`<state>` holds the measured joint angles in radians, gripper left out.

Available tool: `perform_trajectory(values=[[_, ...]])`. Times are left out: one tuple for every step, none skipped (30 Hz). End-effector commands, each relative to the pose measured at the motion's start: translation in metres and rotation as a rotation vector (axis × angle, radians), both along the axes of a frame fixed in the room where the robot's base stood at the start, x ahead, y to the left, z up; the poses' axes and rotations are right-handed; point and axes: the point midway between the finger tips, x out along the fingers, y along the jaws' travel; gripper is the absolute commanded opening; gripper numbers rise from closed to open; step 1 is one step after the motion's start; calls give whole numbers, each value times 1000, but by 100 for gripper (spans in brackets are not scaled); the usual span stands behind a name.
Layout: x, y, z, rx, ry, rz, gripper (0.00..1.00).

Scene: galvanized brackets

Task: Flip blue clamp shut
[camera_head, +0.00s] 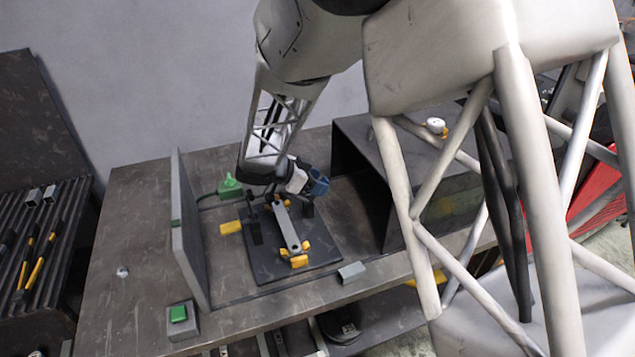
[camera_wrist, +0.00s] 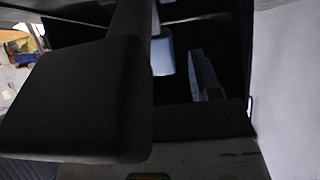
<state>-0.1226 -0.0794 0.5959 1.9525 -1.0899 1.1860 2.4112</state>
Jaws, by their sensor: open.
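The blue clamp (camera_head: 318,183) stands at the back right of the dark fixture plate (camera_head: 270,268), its blue part raised and tilted. My gripper (camera_head: 281,190) is low over the back of the plate, just left of the blue clamp; whether they touch is unclear. Its jaws are open, with fingertips partly hidden by the arm and fixture parts. A grey bracket (camera_head: 287,229) lies on the plate between yellow blocks (camera_head: 299,261). In the wrist view, a large dark form fills the left, and a pale blue-grey piece (camera_wrist: 205,78) shows beyond it; I cannot tell what it is.
A grey upright panel (camera_head: 190,235) stands left of the plate, and a dark open box (camera_head: 375,150) stands to the right. A green button box (camera_head: 180,318) sits at the table's front left. A small grey piece (camera_head: 351,272) lies right of the plate. The table's left side is mostly clear.

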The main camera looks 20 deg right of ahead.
Motion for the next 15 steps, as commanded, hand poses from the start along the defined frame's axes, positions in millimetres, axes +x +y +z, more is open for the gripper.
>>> perform_trajectory(values=[[0,4,2,0,-1,2,57],[0,6,4,0,-1,2,57],[0,9,6,0,-1,2,57],[0,12,8,-1,-1,2,57],[0,15,10,-1,-1,2,57],[0,18,12,-1,-1,2,57],[0,21,14,0,-1,2,57],[0,24,16,0,-1,2,57],[0,29,19,0,-1,2,57],[0,32,21,0,-1,2,57],[0,35,23,-1,-1,2,57],[0,39,26,-1,-1,2,57],[0,41,28,0,-1,2,57],[0,44,30,0,-2,2,57],[0,48,32,0,-2,2,57]])
